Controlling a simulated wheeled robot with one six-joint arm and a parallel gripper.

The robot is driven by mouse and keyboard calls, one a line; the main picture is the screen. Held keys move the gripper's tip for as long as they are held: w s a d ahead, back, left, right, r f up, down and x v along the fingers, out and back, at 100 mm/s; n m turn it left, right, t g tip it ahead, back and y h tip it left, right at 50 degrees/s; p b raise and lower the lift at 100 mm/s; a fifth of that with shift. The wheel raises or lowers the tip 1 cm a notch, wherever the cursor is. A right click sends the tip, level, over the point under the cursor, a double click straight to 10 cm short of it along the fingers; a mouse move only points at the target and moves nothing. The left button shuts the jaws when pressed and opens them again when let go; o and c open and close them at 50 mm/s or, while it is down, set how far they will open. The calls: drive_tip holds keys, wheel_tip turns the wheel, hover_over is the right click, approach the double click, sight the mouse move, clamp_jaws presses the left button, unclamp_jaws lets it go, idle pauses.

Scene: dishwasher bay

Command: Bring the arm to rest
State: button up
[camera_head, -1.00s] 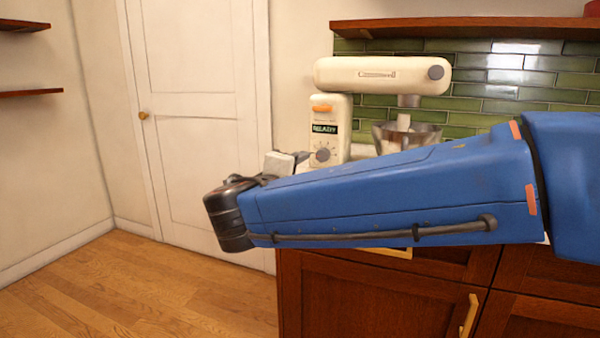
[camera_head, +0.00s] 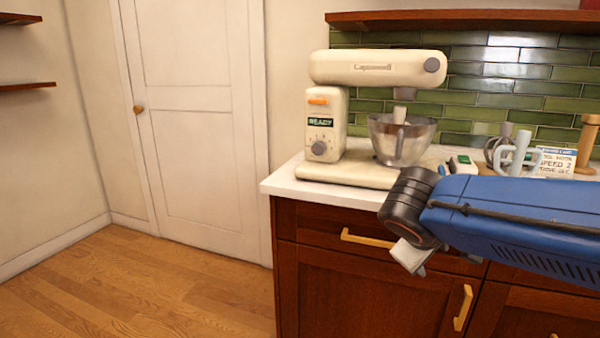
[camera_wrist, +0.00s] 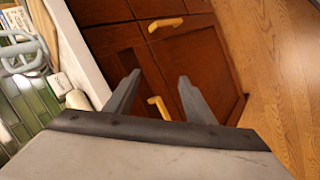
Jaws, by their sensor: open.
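My arm reaches in from the right edge of the head view, a blue link ending in a dark joint. My gripper (camera_head: 412,258) hangs below that joint, in front of the cabinet drawers and below the counter edge; only part of it shows there. In the wrist view my gripper (camera_wrist: 160,92) has its two grey fingers apart with nothing between them. Beyond the fingers are the cabinet fronts and a handle.
A whisk, a recipe card (camera_head: 553,162) and small items lie right. The wooden cabinet (camera_head: 350,290) is close to my gripper. Open floor (camera_head: 150,290) lies left.

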drive_tip(key=s+f+m+y, duration=0.2)
drive_tip(key=s+f+m, duration=0.1)
drive_tip(key=s, duration=0.4)
drive_tip(key=s+d+f+m+g+y, duration=0.1)
drive_tip(key=s+f+m+y, duration=0.2)
drive_tip(key=s+f, duration=0.3)
drive_tip(key=shift+s+d+f+y, duration=0.2)
drive_tip(key=shift+s+f+y, duration=0.1)
drive_tip(key=shift+s, duration=0.55)
idle(0.5)
